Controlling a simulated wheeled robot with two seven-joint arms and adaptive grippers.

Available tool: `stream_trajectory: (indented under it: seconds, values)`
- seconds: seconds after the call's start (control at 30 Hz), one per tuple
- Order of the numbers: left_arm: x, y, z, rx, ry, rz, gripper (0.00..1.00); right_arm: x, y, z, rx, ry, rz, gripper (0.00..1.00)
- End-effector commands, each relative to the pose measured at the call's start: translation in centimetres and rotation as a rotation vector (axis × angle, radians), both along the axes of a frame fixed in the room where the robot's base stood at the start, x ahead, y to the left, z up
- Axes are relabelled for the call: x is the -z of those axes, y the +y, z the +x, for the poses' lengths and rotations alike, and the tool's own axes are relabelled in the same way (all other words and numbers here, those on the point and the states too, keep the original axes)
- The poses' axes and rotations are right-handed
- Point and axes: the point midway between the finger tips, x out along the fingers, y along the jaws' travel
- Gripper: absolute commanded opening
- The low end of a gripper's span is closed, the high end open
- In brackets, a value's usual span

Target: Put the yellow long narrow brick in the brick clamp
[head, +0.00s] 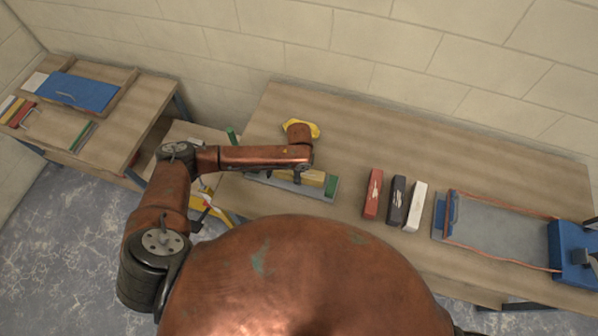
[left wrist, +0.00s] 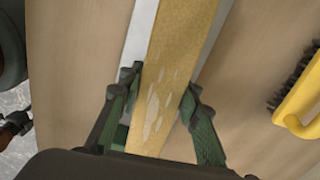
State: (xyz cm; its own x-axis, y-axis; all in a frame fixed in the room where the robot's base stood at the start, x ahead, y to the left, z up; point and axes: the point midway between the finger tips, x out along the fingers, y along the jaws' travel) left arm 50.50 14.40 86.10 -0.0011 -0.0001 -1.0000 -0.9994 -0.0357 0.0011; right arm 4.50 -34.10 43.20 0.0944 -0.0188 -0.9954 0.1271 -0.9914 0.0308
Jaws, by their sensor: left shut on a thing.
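The yellow long narrow brick (head: 313,178) is at the left part of the main table, partly hidden by my left arm. In the left wrist view the brick (left wrist: 180,60) runs away from me, with pale worn patches on its near end. My left gripper (left wrist: 163,95) is shut on it, one finger on each side. I cannot tell whether the brick touches the rail. My right gripper is not in view.
A side table (head: 110,140) holds a blue board (head: 77,91).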

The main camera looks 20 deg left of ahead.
Motion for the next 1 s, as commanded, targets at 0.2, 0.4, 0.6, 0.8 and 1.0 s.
stream_trajectory:
  seconds: [0.2, 0.4, 0.6, 0.8, 1.0]
  values:
    - [0.4, -0.1, 0.2, 0.001, -0.004, -0.001, 0.00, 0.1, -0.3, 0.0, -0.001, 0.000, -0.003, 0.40]
    - [0.4, -0.1, 0.2, 0.001, -0.004, -0.001, 0.00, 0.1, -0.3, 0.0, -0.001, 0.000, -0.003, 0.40]
    - [0.5, -0.1, 0.1, 0.001, -0.004, -0.001, 0.00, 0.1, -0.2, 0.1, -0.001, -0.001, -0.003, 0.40]
    - [0.9, -0.1, 0.1, 0.001, -0.003, -0.001, 0.00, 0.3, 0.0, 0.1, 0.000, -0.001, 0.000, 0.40]
    - [1.2, 0.0, 0.1, 0.001, -0.003, -0.001, 0.00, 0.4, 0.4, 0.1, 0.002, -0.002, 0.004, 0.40]
